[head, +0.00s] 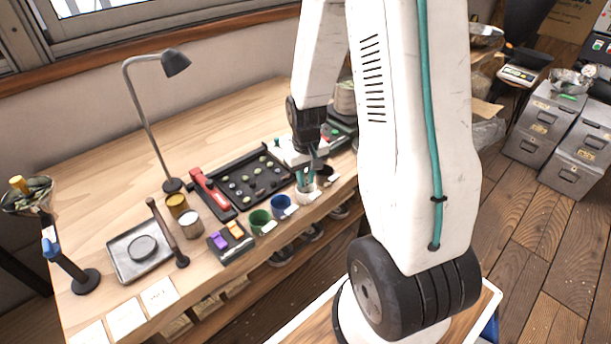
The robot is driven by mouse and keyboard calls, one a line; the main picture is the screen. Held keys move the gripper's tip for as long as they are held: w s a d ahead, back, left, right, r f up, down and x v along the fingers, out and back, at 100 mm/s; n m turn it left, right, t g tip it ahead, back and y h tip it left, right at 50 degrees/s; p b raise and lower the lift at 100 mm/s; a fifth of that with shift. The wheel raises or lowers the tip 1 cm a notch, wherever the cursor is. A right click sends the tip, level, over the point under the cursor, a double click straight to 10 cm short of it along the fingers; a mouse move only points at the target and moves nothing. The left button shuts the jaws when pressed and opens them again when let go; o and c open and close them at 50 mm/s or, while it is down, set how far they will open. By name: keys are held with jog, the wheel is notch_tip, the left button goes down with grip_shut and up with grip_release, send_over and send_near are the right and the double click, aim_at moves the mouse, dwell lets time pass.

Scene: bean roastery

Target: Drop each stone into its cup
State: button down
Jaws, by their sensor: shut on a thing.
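A black tray (233,197) on the bench holds several small stones, some pale green (262,158), some dark, some whitish. Along the bench's front edge stand a green cup (260,221), a blue cup (281,207), a white cup (306,193) and a dark cup (325,178), partly hidden by my arm. My gripper (305,183) points down with teal fingers at the mouth of the white cup. It is shut on what seems to be a stone, too small and covered to make out. I cannot tell whether the fingertips are inside the rim.
A red-handled tool (210,190) lies along the tray's left side. Left of the cups are a block holder (230,243), small tins (191,222), a brown-handled tool (168,231), a metal tray (124,276) and a lamp (150,120).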

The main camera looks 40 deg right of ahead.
jog(key=c, duration=1.3)
grip_release()
jog(key=shift+o, duration=0.2)
notch_tip(320, 180, up, 8)
jog(key=shift+f, duration=0.1)
